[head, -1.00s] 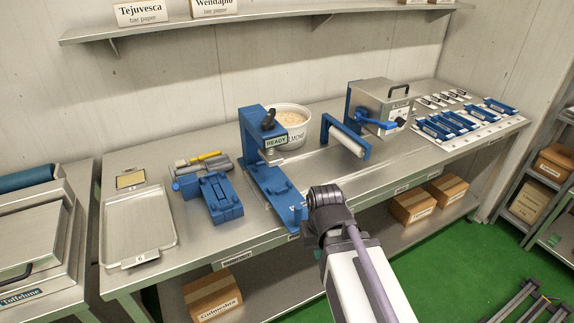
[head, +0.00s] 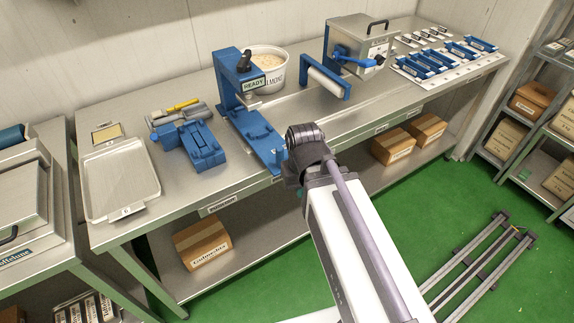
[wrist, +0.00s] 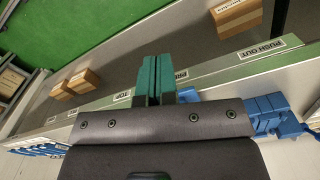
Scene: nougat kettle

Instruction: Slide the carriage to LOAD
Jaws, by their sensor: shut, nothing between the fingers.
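The blue press (head: 228,85) with a READY sign stands on the steel bench, left of the middle in the head view. Its long blue bed (head: 262,140) runs from under the press head to the bench's front edge. I cannot make out which part is the carriage, nor a LOAD mark. My gripper's teal fingers (wrist: 155,80) are shut and empty in the wrist view, close to the bench's front edge. Blue parts (wrist: 272,115) lie to their right, apart from the fingertips.
A blue fixture (head: 190,145) and a steel tray (head: 120,182) are left of the press. A white tub (head: 268,72) stands behind it; a blue roller frame (head: 328,82) and a steel box machine (head: 360,48) are to the right.

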